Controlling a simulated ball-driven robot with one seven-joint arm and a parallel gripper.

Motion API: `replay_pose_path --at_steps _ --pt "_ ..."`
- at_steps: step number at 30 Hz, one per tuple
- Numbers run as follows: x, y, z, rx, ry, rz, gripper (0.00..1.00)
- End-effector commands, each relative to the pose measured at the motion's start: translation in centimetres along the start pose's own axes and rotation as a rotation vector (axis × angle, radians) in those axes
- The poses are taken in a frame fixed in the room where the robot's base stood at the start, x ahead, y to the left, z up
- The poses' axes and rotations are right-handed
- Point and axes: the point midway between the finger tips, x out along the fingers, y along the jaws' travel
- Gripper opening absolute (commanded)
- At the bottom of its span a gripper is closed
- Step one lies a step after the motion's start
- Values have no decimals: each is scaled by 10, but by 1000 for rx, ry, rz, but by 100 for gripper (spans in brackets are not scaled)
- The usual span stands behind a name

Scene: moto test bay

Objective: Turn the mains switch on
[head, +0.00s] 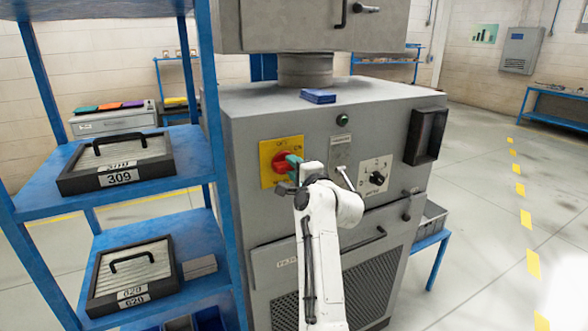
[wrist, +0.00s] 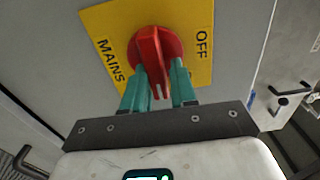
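The mains switch is a red knob with a raised handle (wrist: 153,50) on a yellow plate (wrist: 97,27). In the wrist view the plate reads MAINS at left and OFF at right. The handle runs up and down the picture, not toward OFF. In the head view the red switch (head: 281,162) and yellow plate (head: 267,178) are on the grey cabinet's front. My gripper (wrist: 159,72) has its teal fingers close on both sides of the handle and looks shut on it. My gripper (head: 292,168) partly covers the switch in the head view.
The grey cabinet (head: 235,130) also carries a rotary dial (head: 377,178), a green button (head: 343,120) and a black-framed box (head: 426,136). A blue shelf (head: 60,200) with black-framed cases stands close at left. The floor (head: 480,220) at right is open.

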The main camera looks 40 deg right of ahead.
Motion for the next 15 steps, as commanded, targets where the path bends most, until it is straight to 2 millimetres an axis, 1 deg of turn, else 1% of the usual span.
replay_pose_path --at_steps 1,4,5,12,15 --pt "1 1 1 1 -2 2 33" --pt "1 2 1 0 -2 3 43" --pt "0 2 1 0 -2 4 45" --pt "-1 3 0 -2 -1 5 45" --pt "-6 4 0 -3 -1 5 45"
